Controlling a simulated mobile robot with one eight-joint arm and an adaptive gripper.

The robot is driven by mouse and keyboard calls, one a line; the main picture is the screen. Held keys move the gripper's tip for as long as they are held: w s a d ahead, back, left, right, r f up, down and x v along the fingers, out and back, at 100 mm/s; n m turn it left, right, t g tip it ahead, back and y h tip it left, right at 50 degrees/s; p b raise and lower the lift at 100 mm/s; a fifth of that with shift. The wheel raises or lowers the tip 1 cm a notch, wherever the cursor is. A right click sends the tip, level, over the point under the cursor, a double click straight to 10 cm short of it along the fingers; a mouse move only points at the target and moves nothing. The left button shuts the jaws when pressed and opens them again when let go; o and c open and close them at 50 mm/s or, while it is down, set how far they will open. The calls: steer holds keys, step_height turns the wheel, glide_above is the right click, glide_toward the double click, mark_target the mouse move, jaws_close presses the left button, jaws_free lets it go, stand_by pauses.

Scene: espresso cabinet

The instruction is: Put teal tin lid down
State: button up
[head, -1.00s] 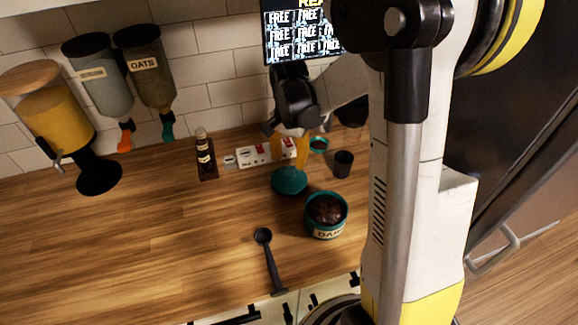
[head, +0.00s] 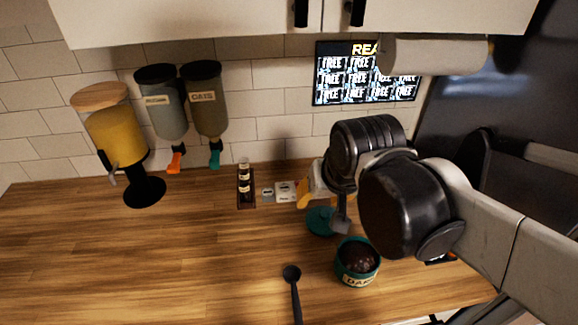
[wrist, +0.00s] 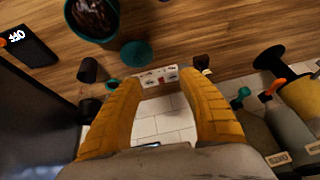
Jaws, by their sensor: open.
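The teal tin lid (head: 319,222) lies on the wooden counter, behind and left of the open teal tin (head: 357,275) in the head view. In the wrist view the lid (wrist: 136,54) lies beyond my fingertips, beside the tin (wrist: 75,30), with a small gap. The tin holds dark contents and has a pale label. My gripper (wrist: 157,84) is open, with nothing between its yellow fingers. In the head view my arm hides part of my gripper (head: 315,198), which is near the lid's far side.
A dark scoop (head: 293,287) lies front-left of the tin. A dark bottle (head: 245,186) and small white boxes (head: 284,191) stand along the wall. Dispensers (head: 167,108) are at left. A dark cup (wrist: 88,69) is near the lid. The left counter is clear.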

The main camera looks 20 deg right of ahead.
steer(key=s+n, duration=0.1)
steer(key=s+a+t, duration=0.1)
steer(key=s+n, duration=0.1)
steer(key=shift+s+a+f+n+t, duration=0.2)
steer(key=shift+a+n+t, duration=0.1)
steer(key=shift+a+t, duration=0.1)
